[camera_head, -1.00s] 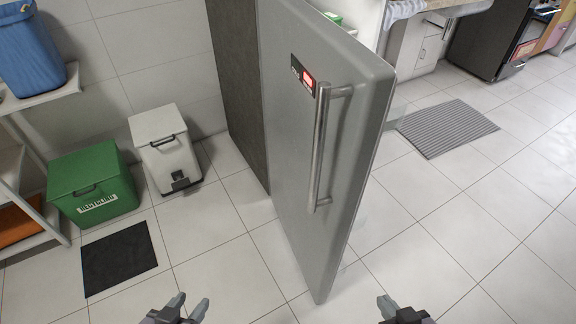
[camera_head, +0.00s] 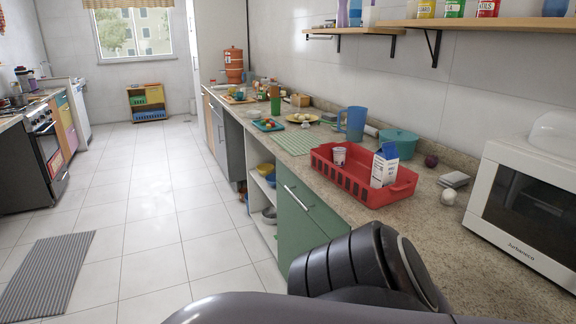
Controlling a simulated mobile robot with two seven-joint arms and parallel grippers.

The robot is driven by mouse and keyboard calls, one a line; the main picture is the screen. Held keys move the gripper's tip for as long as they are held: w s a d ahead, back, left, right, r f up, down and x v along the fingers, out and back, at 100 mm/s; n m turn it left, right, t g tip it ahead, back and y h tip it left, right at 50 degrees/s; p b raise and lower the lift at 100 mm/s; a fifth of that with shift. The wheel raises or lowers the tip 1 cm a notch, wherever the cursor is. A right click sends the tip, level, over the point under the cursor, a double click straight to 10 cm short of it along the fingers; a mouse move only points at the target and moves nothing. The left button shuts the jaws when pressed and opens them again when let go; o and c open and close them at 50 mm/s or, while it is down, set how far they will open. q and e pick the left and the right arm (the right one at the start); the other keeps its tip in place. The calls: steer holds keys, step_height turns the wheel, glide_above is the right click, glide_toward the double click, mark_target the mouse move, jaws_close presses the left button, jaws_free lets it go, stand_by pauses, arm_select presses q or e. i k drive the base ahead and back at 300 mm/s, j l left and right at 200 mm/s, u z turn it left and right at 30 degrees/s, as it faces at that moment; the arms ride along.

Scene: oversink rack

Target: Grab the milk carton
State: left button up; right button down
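A small milk carton (camera_head: 384,167), white and blue with a gabled top, stands upright in a red basket (camera_head: 352,187) on the right-hand counter. A white cup (camera_head: 339,156) stands in the same basket, to the left of the carton. Neither gripper is in view. A dark, rounded part of my own arm fills the bottom centre and hides the near counter edge.
A white microwave (camera_head: 530,205) stands on the counter right of the basket. A blue pitcher (camera_head: 351,123) and teal pot (camera_head: 398,143) stand behind the basket. Shelves (camera_head: 470,24) hang above. The tiled floor (camera_head: 150,215) at left is clear except for a striped mat (camera_head: 45,280).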

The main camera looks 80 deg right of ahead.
mark_target(386, 160)
steer(key=z, duration=3.35)
steer(key=i+j+z, duration=0.1)
steer(key=z, duration=0.4)
steer(key=j+z, duration=0.25)
steer(key=z, duration=0.2)
steer(key=j+z, duration=0.45)
steer(key=j, duration=0.3)
steer(key=j+z, duration=0.15)
steer(key=j, duration=0.6)
